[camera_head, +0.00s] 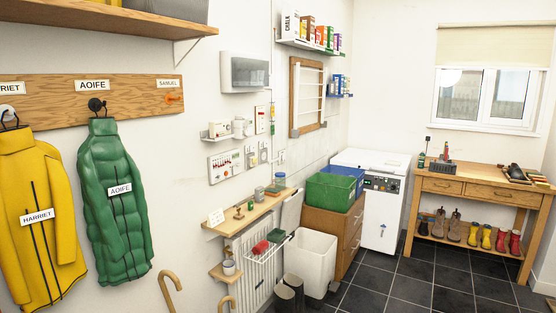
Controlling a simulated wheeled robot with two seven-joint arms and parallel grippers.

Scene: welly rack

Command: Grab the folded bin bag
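I cannot make out a folded bin bag for certain in the head view. A tall white open bin (310,262) stands on the floor beside the radiator, and its inside is mostly hidden. A narrow wooden shelf (247,213) above the radiator holds several small items, too small to tell apart. Neither of my grippers is in view.
A yellow coat (38,235) and a green coat (113,200) hang at left. A green crate (328,192) sits on wooden drawers (328,233). A wooden bench (480,190) stands under the window. The tiled floor (410,290) is clear.

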